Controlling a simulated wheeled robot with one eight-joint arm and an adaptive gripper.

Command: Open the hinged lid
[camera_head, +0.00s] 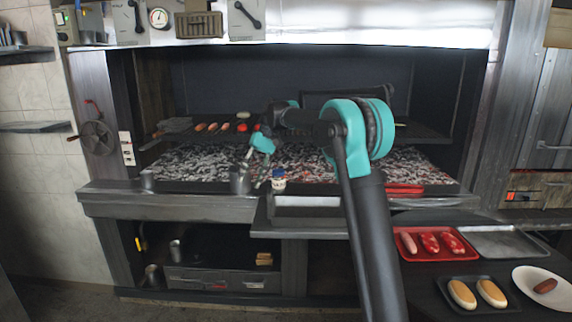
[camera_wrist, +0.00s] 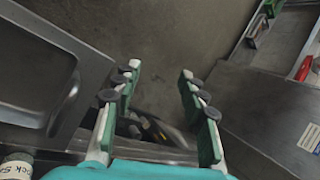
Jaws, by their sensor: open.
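No hinged lid stands out clearly in either view. A shallow grey metal box or panel (camera_head: 306,207) sits at the front middle of the grill ledge, and I cannot tell if it has a lid. My gripper (camera_head: 254,172) hangs over the front ledge, left of a small white jar with a blue top (camera_head: 278,183). In the wrist view my gripper (camera_wrist: 163,82) shows two green fingers spread apart with nothing between them. A recessed metal basin (camera_wrist: 35,75) lies left of the fingers, and a labelled jar (camera_wrist: 15,168) shows at the bottom left corner.
A metal cup (camera_head: 239,181) stands near my gripper. Glowing coals (camera_head: 200,164) lie behind, with food on a rack above. A red tray of sausages (camera_head: 432,257), a dark tray of buns (camera_head: 478,308) and a white plate (camera_head: 556,304) are at right. Open floor shows in the wrist view.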

